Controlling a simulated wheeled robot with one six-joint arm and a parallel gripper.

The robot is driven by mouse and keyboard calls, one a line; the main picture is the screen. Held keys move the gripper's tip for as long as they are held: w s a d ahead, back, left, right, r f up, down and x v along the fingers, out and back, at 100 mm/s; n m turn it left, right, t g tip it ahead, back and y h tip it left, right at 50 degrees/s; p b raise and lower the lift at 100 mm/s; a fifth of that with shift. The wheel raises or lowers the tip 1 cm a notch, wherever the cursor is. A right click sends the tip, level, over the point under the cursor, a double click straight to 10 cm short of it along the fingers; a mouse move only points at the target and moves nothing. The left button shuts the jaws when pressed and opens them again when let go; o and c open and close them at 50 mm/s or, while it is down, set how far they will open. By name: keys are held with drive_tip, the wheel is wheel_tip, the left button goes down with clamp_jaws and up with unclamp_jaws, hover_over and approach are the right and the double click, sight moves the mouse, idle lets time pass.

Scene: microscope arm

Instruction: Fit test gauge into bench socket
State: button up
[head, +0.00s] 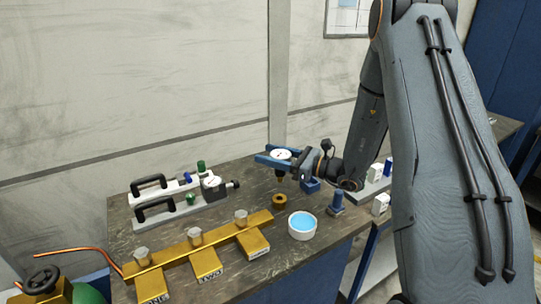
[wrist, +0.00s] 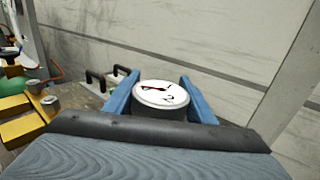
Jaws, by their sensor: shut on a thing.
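The test gauge (head: 281,156) has a round white dial and a dark body, with a brass stem pointing down. My gripper (head: 270,157) is shut on the gauge, with one blue finger on each side, and holds it upright above the bench. The dial also shows between the blue fingers in the wrist view (wrist: 161,94). A brass ring-shaped socket (head: 279,201) sits on the bench below the gauge and apart from it. The stem is hidden in the wrist view.
A brass manifold (head: 222,240) with several grey knobs lies at the front left. A white bowl of blue liquid (head: 302,225) stands right of it. A blue fitting (head: 336,203) stands further right. White blocks with black handles (head: 155,209) lie at the back left. A wall is behind.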

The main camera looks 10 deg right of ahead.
drive_tip(key=shift+f+b, duration=1.8)
drive_tip(key=shift+f, duration=1.05)
drive_tip(key=shift+f+b, duration=0.85)
drive_tip(key=shift+f, duration=0.25)
drive_tip(key=shift+f, duration=0.3)
drive_tip(key=shift+s+a+f+b, duration=0.1)
drive_tip(key=shift+s+f+b, duration=0.1)
drive_tip(key=shift+f+b, duration=0.45)
drive_tip(key=shift+f, duration=0.35)
drive_tip(key=shift+r, duration=0.15)
drive_tip(key=shift+w+r+p, duration=0.2)
drive_tip(key=shift+r+p, duration=0.8)
drive_tip(key=shift+r, duration=0.7)
drive_tip(key=shift+f+b, duration=0.35)
idle(0.6)
